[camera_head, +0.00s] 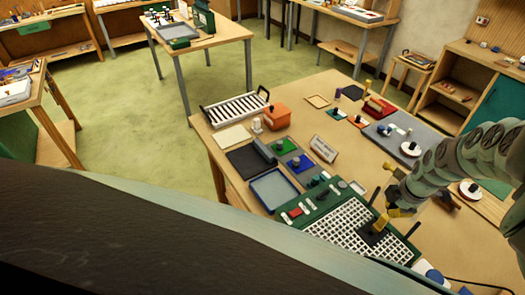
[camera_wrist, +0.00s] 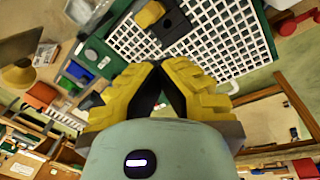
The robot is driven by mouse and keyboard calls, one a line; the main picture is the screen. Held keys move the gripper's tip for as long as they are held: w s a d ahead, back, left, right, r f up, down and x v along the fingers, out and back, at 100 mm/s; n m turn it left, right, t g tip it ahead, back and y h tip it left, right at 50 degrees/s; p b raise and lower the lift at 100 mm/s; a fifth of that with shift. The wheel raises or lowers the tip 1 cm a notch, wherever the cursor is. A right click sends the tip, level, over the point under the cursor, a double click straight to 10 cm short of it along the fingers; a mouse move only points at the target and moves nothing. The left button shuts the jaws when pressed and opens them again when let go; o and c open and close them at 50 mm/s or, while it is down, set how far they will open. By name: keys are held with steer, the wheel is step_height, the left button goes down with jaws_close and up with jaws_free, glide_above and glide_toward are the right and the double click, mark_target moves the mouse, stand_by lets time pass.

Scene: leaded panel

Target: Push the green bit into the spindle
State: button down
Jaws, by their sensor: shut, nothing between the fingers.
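The green machine (camera_head: 303,212) with a white grid top (camera_head: 345,228) stands at the front of the table. A small black block (camera_head: 371,238) sits on the grid. In the wrist view the black block (camera_wrist: 171,24) has a dark round spot on top and a yellow piece (camera_wrist: 149,14) beside it. I cannot clearly pick out the spindle or green bit.
An orange box (camera_head: 277,117), a blue-rimmed tray (camera_head: 272,189) and a striped rack (camera_head: 236,106) stand left and behind. A grey board (camera_head: 400,136) with white discs lies at the back right. Some table is bare at centre.

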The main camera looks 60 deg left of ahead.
steer(key=shift+s, duration=0.1)
steer(key=shift+f, duration=0.2)
steer(key=shift+f+b, duration=2.15)
steer(key=shift+f, duration=0.55)
steer(key=c, duration=1.3)
jaws_free()
steer(key=shift+c, duration=0.2)
steer(key=shift+r, duration=0.1)
